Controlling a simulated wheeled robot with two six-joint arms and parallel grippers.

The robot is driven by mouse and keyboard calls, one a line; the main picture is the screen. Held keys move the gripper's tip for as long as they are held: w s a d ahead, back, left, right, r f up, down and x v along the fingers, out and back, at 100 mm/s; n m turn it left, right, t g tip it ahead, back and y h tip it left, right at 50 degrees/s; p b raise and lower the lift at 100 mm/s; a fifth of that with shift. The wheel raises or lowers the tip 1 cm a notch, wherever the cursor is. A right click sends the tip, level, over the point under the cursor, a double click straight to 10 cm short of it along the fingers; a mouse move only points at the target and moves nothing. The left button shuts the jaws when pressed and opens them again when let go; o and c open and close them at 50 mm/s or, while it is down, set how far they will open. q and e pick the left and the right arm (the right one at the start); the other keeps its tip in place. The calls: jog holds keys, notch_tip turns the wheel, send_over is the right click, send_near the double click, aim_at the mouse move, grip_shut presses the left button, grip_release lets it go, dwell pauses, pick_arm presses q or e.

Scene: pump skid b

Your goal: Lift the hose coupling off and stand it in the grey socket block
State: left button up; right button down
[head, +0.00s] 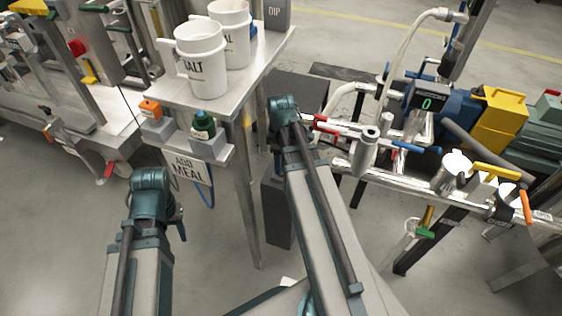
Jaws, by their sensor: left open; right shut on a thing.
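The hose coupling (366,153) appears as a grey metal cylinder in the head view, roughly upright above the silver pipework. A lever with a blue grip sticks out on its right. My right gripper (345,130) reaches in from the left and is shut at the upper part of the coupling. Red and light bars overlap there, so the exact contact is unclear. I cannot tell whether the coupling is seated or clear of the pipe. My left gripper (178,216) is open, low at the left, apart from everything. I cannot single out the grey socket block with certainty.
A steel table (247,80) carries white cups (203,62). Its front shelf (222,152) holds an orange-topped block (152,112) and a green-capped item (203,125). A pale hose (402,50) arches behind the coupling. A yellow and blue pump (497,120) stands right. Floor at lower left is clear.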

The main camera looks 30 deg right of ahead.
jog(key=shift+f+b, duration=0.9)
jog(key=shift+f, duration=0.05)
jog(key=shift+c, duration=1.1)
grip_release()
notch_tip(320, 180, up, 14)
jog(key=p, duration=1.3)
jog(key=shift+p, duration=0.4)
jog(key=shift+f, duration=0.15)
